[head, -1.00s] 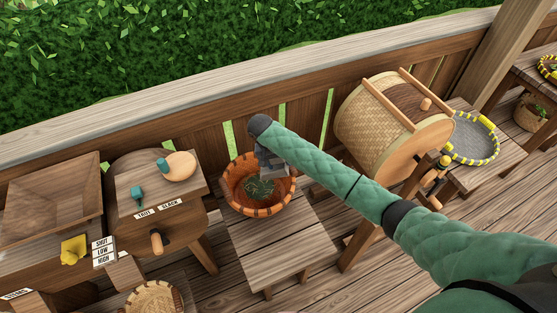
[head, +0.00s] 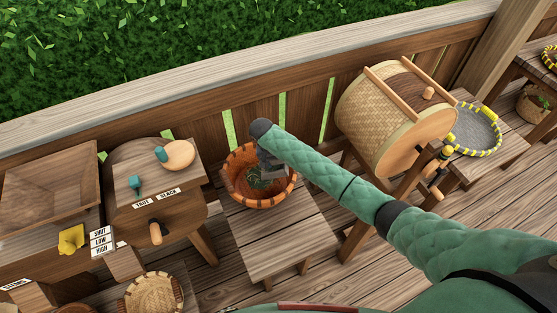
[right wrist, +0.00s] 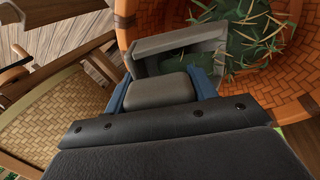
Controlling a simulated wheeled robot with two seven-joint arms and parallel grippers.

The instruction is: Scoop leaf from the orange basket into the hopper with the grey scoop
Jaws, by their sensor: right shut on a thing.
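The orange basket (head: 258,198) stands on a small wooden bench, with green leaf (head: 262,178) inside. In the right wrist view the leaf (right wrist: 248,42) shows as green and straw-coloured slivers against the woven orange wall (right wrist: 215,12). My right gripper (right wrist: 162,88) is shut on the grey scoop (right wrist: 192,38), whose open tray is inside the basket, beside and partly over the leaf. A little leaf shows within the scoop's rim; how much it holds is unclear. In the head view my right forearm partly hides the scoop. A wooden hopper (head: 45,190) stands at the left. My left gripper is not visible.
A woven drum (head: 385,118) is right of the basket, with a yellow-rimmed tray (head: 473,130) beyond. A wicker basket (head: 155,294) is at the lower left.

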